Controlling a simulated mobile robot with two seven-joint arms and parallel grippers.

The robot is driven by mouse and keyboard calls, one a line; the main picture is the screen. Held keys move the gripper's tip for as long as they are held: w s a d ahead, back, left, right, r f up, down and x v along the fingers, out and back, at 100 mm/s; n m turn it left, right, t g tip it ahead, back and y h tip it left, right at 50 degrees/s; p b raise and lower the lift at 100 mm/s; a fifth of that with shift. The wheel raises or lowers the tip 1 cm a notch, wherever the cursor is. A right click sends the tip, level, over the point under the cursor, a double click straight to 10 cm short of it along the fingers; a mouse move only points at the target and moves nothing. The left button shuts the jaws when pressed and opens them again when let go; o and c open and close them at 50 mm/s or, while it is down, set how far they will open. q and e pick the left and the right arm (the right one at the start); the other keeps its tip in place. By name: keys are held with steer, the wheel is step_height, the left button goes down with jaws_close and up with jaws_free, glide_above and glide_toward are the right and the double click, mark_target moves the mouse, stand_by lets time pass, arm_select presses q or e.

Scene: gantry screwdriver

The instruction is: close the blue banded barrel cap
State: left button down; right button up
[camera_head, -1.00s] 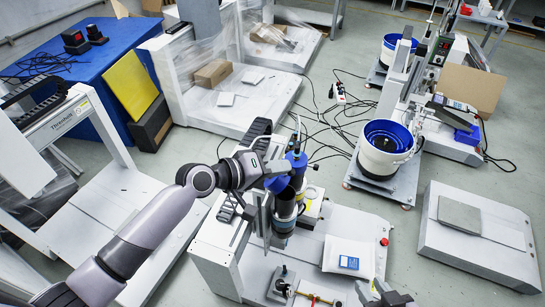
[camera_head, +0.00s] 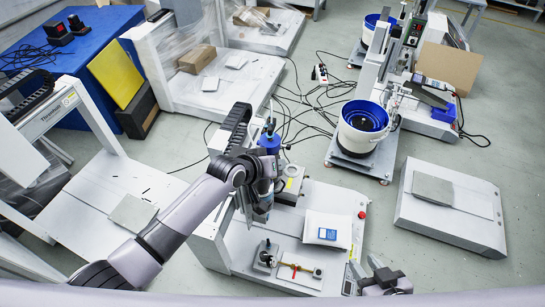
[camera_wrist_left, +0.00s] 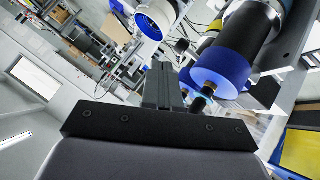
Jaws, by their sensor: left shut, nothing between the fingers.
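In the head view a blue barrel top (camera_head: 269,143) shows on the gantry screwdriver, with a dark barrel (camera_head: 262,205) lower down. My left gripper (camera_head: 266,170) is in front of them and hides their middle. In the left wrist view its shut fingers (camera_wrist_left: 162,85) are empty, just left of a blue cylindrical end (camera_wrist_left: 222,70) on a dark barrel (camera_wrist_left: 258,28). A black fitting (camera_wrist_left: 203,98) sticks out of that end. I cannot tell contact or whether this is the cap. My right gripper (camera_head: 385,275) is low at the right, its jaw gap unclear.
The gantry's base holds a white pouch with a blue label (camera_head: 327,231), a small brass-coloured fixture (camera_head: 295,268) and a red button (camera_head: 362,214). A bowl feeder (camera_head: 363,125) stands behind on the right. Cables lie on the floor. A low grey platform (camera_head: 450,205) is at the right.

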arm_select(q)
steer(key=shift+s+d+f, duration=0.1)
steer(key=shift+d+f, duration=0.2)
steer(key=shift+f, duration=0.2)
steer(key=shift+s+d+f, duration=0.1)
steer(key=shift+d+f, duration=0.15)
steer(key=shift+f, duration=0.25)
steer(key=s+a+r+p, duration=0.2)
steer(key=s+r+p, duration=0.2)
steer(key=r, duration=0.7)
steer(key=shift+s+p, duration=0.35)
steer(key=shift+s, duration=1.05)
